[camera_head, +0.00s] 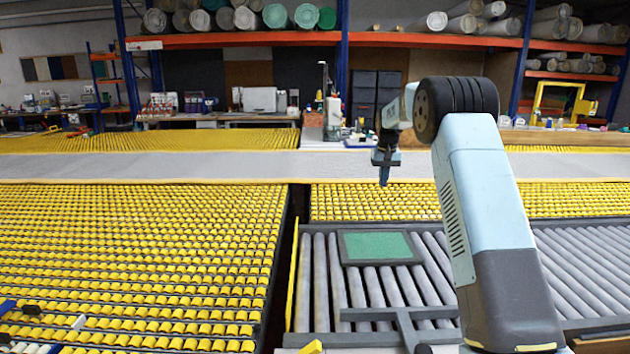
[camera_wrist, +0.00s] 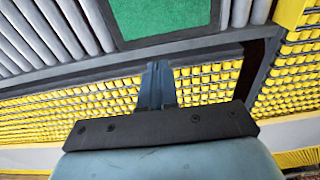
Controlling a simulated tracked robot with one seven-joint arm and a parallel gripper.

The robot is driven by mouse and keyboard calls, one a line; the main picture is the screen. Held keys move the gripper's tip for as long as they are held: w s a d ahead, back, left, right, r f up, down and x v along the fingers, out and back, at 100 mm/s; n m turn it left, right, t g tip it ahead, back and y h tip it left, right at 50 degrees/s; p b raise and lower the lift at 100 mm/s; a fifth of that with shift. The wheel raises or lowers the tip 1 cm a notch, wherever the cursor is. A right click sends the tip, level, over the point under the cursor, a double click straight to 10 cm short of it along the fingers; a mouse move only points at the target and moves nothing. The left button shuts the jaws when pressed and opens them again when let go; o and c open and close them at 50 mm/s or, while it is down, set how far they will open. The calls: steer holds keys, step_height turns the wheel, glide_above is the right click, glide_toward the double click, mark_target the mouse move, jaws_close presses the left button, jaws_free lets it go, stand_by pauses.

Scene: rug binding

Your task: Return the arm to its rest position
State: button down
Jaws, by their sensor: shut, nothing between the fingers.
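The same green piece shows at the top of the wrist view (camera_wrist: 165,15). My arm's near link hides part of the rollers at the right.
Grey rollers (camera_head: 590,262) spread in front of me. Yellow-wheeled conveyor beds (camera_head: 140,255) lie to the left and beyond. A long grey strip (camera_head: 180,164) crosses behind them. Orange shelves (camera_head: 235,39) with rolled rugs stand at the back. The air around the gripper looks clear.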

steer(key=s+r+t, duration=0.1)
steer(key=s+r, duration=0.5)
steer(key=s, duration=0.4)
steer(key=s+r+t, duration=0.1)
steer(key=s+r, duration=0.5)
steer(key=s, duration=0.4)
steer(key=s+r, duration=0.7)
steer(key=s, duration=0.3)
steer(key=s+f+t, duration=0.1)
steer(key=s+f, duration=0.2)
steer(key=s, duration=1.1)
steer(key=s+f+t, duration=0.1)
steer(key=s+f, duration=0.3)
steer(key=s, duration=0.9)
steer(key=shift+s+a+f+t, duration=0.15)
steer(key=shift+s+a+t, duration=0.15)
steer(key=shift+s+a, duration=0.1)
